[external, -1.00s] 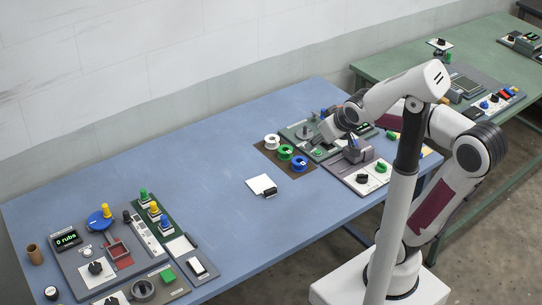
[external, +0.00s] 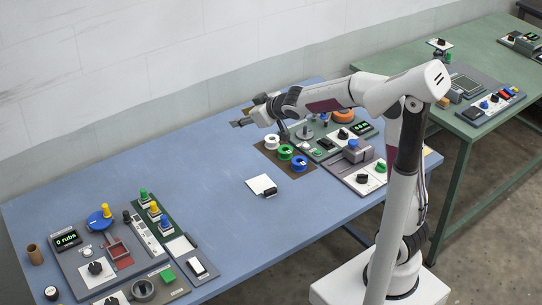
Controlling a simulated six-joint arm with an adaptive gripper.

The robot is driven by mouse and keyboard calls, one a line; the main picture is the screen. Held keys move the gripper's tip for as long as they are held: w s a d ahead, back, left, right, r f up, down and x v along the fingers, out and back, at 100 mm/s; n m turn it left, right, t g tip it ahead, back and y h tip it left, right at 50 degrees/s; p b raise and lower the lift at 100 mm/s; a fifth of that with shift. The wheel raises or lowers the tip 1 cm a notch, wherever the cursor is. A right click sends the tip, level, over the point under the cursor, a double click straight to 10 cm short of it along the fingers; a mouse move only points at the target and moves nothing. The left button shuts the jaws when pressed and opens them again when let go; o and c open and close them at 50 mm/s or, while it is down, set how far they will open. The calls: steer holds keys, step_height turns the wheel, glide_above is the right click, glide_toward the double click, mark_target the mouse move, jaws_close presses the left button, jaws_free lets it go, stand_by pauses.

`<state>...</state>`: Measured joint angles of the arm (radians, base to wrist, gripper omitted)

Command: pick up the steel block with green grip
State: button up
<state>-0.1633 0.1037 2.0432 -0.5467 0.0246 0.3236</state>
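The small block with the green grip (external: 143,195) stands upright at the far end of a row on the dark green rack of the left panel. Blocks with a yellow grip (external: 154,208) and a blue grip (external: 164,222) stand beside it in the same row. The steel bodies are small and partly hidden by distance. My gripper (external: 239,123) hangs above the far part of the blue table, well to the right of the row and pointing left. It touches none of these blocks; its finger opening is too small to make out.
The left panel also holds a blue disc (external: 100,220) with a yellow knob, and a display (external: 66,239). White, green and blue spools (external: 285,152) stand on a brown mat beneath my arm. A white pad (external: 261,185) lies mid-table. The blue table (external: 185,165) is clear between.

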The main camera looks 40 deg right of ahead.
steer(key=w+a+f+n+y, duration=0.2)
steer(key=w+a+f, duration=0.2)
steer(key=w+a, duration=0.25)
steer(key=n+g+y, duration=0.3)
steer(key=n+y, duration=0.1)
steer(key=y, duration=0.3)
glide_toward(144, 190)
steer(key=shift+w+x, duration=0.2)
steer(key=shift+x, duration=0.95)
steer(key=shift+s+a+f, duration=0.1)
steer(key=shift+a+f, duration=0.1)
steer(key=shift+a, duration=0.1)
steer(key=shift+x, duration=1.25)
steer(key=shift+x, duration=2.55)
